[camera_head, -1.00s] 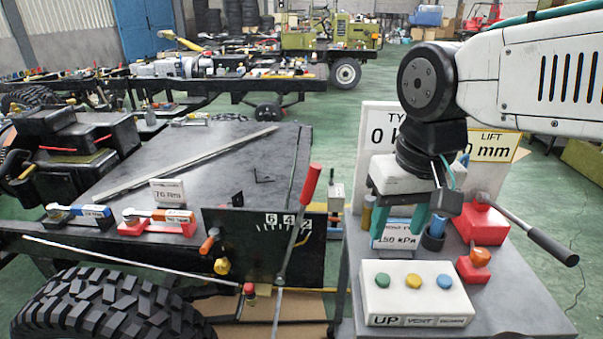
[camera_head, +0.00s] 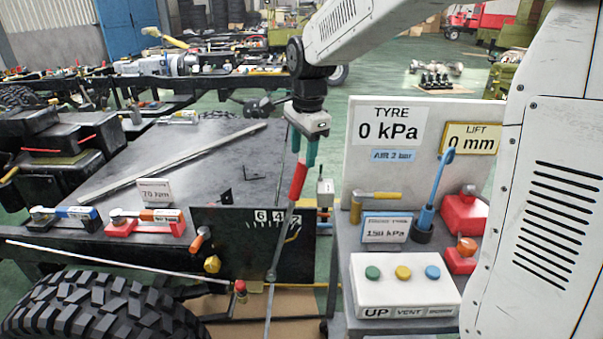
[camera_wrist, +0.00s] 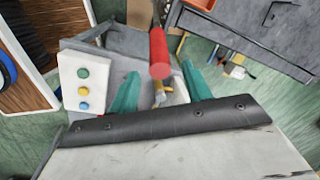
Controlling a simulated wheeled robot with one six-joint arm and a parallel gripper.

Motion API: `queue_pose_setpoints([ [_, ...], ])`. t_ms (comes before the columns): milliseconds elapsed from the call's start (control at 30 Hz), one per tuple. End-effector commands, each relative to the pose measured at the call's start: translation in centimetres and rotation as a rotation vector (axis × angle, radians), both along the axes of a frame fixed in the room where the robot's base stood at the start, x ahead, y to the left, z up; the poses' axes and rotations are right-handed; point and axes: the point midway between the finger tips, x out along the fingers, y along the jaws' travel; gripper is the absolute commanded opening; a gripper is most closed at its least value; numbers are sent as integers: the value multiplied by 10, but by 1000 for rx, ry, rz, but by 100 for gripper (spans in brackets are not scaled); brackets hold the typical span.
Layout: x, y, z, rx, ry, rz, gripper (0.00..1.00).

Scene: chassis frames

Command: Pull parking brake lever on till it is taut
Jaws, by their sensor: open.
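The parking brake lever has a red grip (camera_head: 298,181) on a thin grey shaft (camera_head: 283,243), tilted up to the right in front of a black plate (camera_head: 235,240) with white number tags (camera_head: 277,216). My gripper (camera_head: 303,160) is above the lever, pointing down, with its teal fingers open at the top of the red grip.
A grey cart (camera_head: 345,318) to the right holds a white button box (camera_head: 405,287), a blue tool (camera_head: 432,192) and red blocks. The chassis deck (camera_head: 225,150) lies behind the lever. A large tyre (camera_head: 95,305) is at front left.

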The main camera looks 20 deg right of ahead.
Motion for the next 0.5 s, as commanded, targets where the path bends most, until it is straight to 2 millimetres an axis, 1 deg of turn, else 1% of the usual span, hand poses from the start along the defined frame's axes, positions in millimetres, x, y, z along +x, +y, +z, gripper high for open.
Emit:
queue_pose_setpoints([
  [300, 5, 1, -50, 0, 5, 2, 49],
  [400, 7, 1, -61, -1, 3, 2, 49],
  [500, 8, 2, -67, -1, 1, 3, 49],
])
